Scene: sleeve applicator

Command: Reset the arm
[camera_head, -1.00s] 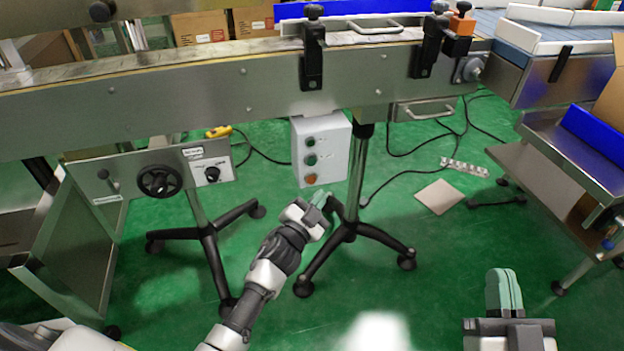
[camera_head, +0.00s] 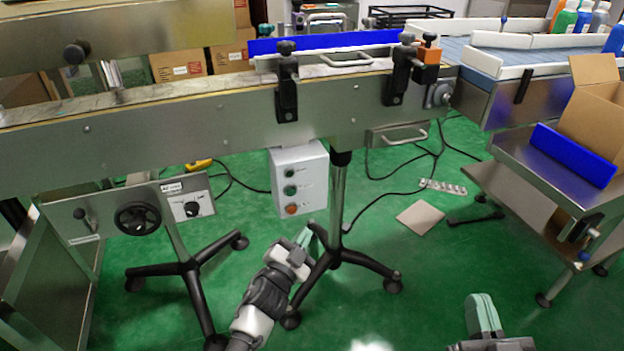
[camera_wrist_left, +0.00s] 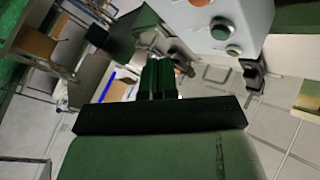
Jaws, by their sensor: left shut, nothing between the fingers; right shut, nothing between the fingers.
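My left gripper (camera_head: 304,238) is shut and empty, with pale green fingers. In the head view it is below the grey control box (camera_head: 300,180), beside a black-footed stand leg, and apart from the box. The box carries two green buttons and one orange button. In the left wrist view my left gripper's dark shut fingers (camera_wrist_left: 158,78) show in the middle, with the control box (camera_wrist_left: 215,20) at the upper right. My right gripper (camera_head: 481,308) is shut and empty at the lower right of the head view, above the green floor.
The metal conveyor (camera_head: 200,115) crosses above my grippers. Below it are a handwheel (camera_head: 138,218) and the stand's black legs (camera_head: 365,265). A steel side table (camera_head: 540,160) with a cardboard box (camera_head: 597,105) stands right.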

